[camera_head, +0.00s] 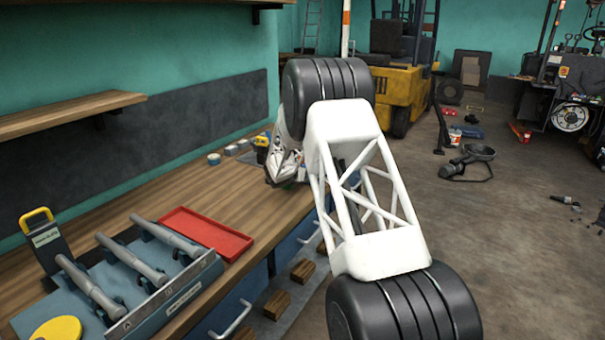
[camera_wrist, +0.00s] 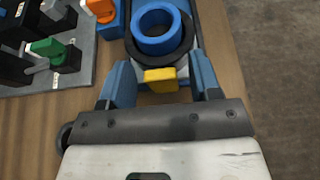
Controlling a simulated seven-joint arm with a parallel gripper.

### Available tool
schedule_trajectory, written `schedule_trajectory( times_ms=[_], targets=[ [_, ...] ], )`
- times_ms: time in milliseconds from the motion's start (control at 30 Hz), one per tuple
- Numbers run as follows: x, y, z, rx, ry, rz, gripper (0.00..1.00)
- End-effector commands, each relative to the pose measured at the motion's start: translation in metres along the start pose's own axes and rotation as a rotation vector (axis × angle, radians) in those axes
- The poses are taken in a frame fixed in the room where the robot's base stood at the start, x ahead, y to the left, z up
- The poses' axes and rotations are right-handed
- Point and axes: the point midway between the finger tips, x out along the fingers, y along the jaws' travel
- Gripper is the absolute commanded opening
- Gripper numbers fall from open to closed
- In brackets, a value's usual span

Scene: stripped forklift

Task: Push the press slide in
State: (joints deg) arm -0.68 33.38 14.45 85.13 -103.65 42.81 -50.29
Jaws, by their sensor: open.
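In the wrist view my gripper (camera_wrist: 161,66) is open, with its two blue fingers spread apart. A small yellow block (camera_wrist: 160,79) shows between the fingers, at the near end of a blue device that looks like the press. On this device a blue ring (camera_wrist: 147,43) sits inside a dark round seat, just beyond the fingertips. Which part is the press slide, and how far in it sits, I cannot tell. Whether the fingers touch the yellow block is also unclear. In the head view my arm hides most of this area.
In the head view the wooden bench (camera_head: 150,196) holds a red tray (camera_head: 206,232) and a blue rack (camera_head: 168,300) with grey handles. Floor shows to the right.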

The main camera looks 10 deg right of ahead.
Motion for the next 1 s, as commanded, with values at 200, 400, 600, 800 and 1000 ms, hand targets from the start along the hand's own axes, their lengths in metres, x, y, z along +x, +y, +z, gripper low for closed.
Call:
schedule_trajectory(
  times_ms=[200,400,600,800,1000],
  targets=[
    [0.0056,-0.0003,-0.0007,-0.001,0.000,0.000,0.57],
    [0.0056,-0.0003,-0.0005,-0.001,0.000,0.000,0.57],
    [0.0055,-0.0003,-0.0005,0.000,0.000,0.000,0.33],
    [0.0054,-0.0003,-0.0007,-0.001,0.000,0.000,0.02],
    [0.0072,-0.0003,-0.0004,-0.001,0.001,-0.001,0.00]
  ],
)
